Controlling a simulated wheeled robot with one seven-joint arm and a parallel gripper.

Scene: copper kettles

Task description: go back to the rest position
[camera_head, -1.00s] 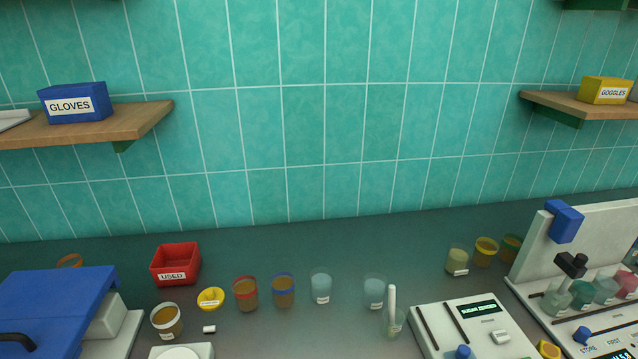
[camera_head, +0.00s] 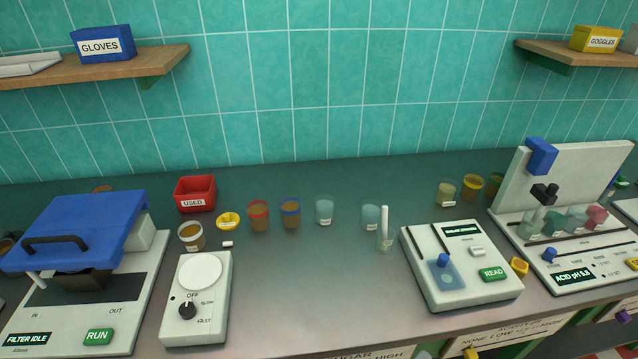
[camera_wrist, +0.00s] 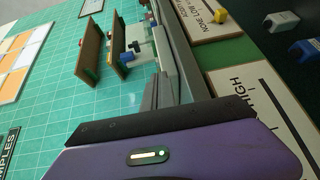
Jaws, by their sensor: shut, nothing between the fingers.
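My gripper (camera_wrist: 165,115) shows only in the wrist view, as a purple body with a dark front edge across the bottom. It is shut and nothing is seen held in it. The head view shows no part of my arm or gripper.
On the counter (camera_head: 320,285) stand a blue-lidded filter machine (camera_head: 85,235), a white dial device (camera_head: 197,295), a red bin (camera_head: 195,194), several cups, a reader (camera_head: 462,265) and an acid station (camera_head: 570,215). The counter's front middle is clear.

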